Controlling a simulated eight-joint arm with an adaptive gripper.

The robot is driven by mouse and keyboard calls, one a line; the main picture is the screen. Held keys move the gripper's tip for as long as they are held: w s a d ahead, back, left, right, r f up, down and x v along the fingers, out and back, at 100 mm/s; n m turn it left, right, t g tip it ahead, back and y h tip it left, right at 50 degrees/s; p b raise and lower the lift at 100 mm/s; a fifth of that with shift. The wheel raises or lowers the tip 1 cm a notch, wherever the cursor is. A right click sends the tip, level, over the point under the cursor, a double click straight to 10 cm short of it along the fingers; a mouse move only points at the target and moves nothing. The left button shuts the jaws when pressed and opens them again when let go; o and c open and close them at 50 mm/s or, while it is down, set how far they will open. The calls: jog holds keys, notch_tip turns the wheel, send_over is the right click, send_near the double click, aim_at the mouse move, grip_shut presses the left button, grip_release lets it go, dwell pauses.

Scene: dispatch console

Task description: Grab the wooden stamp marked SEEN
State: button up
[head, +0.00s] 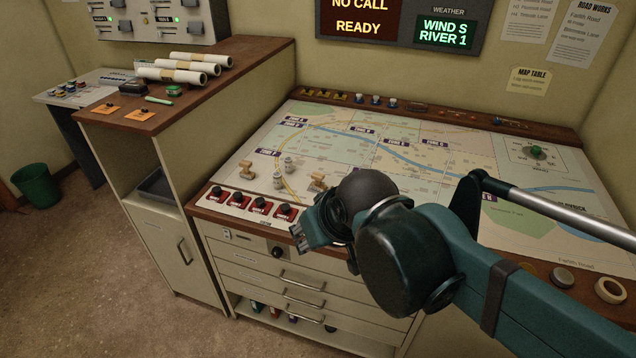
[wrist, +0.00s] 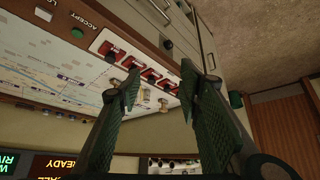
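Two small tan, wood-coloured pieces stand on the map table: a left piece (head: 247,170) and a right piece (head: 318,182). They look like stamps, but no lettering on them is readable, so I cannot tell which is marked SEEN. Two pale, whitish pieces (head: 282,172) stand between them. My gripper (head: 300,238) is by the front edge of the table, nearer the camera than these pieces. In the wrist view my gripper (wrist: 157,82) has its fingers spread wide, with nothing held. Small pale pieces (wrist: 146,95) show beyond and between the fingers.
Several red switches (head: 260,205) line the map table's front-left edge, close to my gripper. Drawers (head: 290,285) lie below. A raised wooden cabinet top (head: 150,110) at left carries rolled papers (head: 178,72). A green bin (head: 36,185) stands on the floor. The map's middle is clear.

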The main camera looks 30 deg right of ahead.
jog(key=w+d+r+n+g+p, duration=0.2)
jog(key=w+d+r+p, duration=0.15)
jog(key=w, duration=0.55)
jog(key=n+g+p, duration=0.5)
jog(key=p, duration=0.5)
send_over(319, 174)
jog(key=f, duration=1.1)
jog(key=shift+a+f, duration=0.2)
jog(key=shift+f, duration=0.1)
jog(key=shift+w+d+f, duration=0.15)
jog(key=shift+d+f, duration=0.05)
jog(key=shift+f, duration=0.2)
jog(key=shift+f, duration=1.3)
